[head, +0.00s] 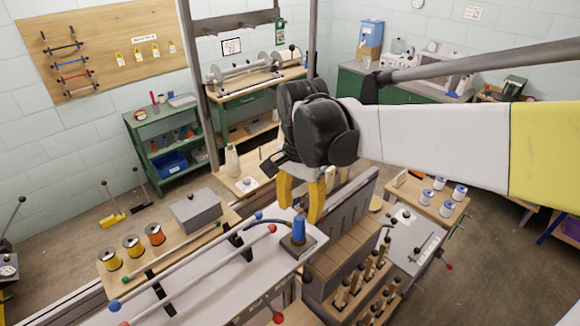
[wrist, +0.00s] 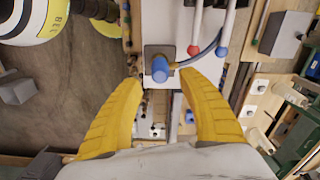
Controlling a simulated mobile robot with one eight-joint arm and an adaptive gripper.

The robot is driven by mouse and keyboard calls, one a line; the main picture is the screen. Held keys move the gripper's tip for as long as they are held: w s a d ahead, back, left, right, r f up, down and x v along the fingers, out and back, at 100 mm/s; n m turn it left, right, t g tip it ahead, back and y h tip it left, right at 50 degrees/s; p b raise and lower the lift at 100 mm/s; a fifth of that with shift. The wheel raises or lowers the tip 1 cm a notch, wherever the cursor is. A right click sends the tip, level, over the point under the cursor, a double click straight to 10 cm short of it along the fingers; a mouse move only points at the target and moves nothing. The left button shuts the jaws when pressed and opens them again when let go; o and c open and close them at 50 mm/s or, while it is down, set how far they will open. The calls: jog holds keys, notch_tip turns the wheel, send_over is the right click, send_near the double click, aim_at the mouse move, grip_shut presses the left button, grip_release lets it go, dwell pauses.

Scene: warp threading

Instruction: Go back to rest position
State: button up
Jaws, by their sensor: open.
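My gripper (head: 301,198) has yellow fingers and is open and empty. In the head view it hangs from my white and yellow arm above the right end of the machine's light table. A blue peg-like piece on a dark square base (head: 298,232) stands on that table just below the fingertips. In the wrist view the two fingers (wrist: 160,92) are spread apart, and the blue piece (wrist: 160,70) shows beyond and between their tips, not gripped. I cannot tell the exact height gap.
Rods with red and blue ball ends (head: 190,268) lie along the machine table. Thread spools (head: 133,245) stand at the left, and white-blue spools (head: 440,188) at the right. Wooden-handled tools (head: 365,280) fill a rack close by. A tall grey frame (head: 200,90) rises behind.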

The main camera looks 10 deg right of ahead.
notch_tip(320, 180, up, 6)
jog(key=s+d+f+n+t, duration=0.5)
jog(key=s+d+n+t, duration=0.3)
jog(key=s, duration=0.3)
notch_tip(320, 180, down, 30)
jog(key=d+b, duration=0.1)
jog(key=b, duration=2.9)
jog(key=shift+d+n+g, duration=0.25)
jog(key=shift+n+g, duration=0.15)
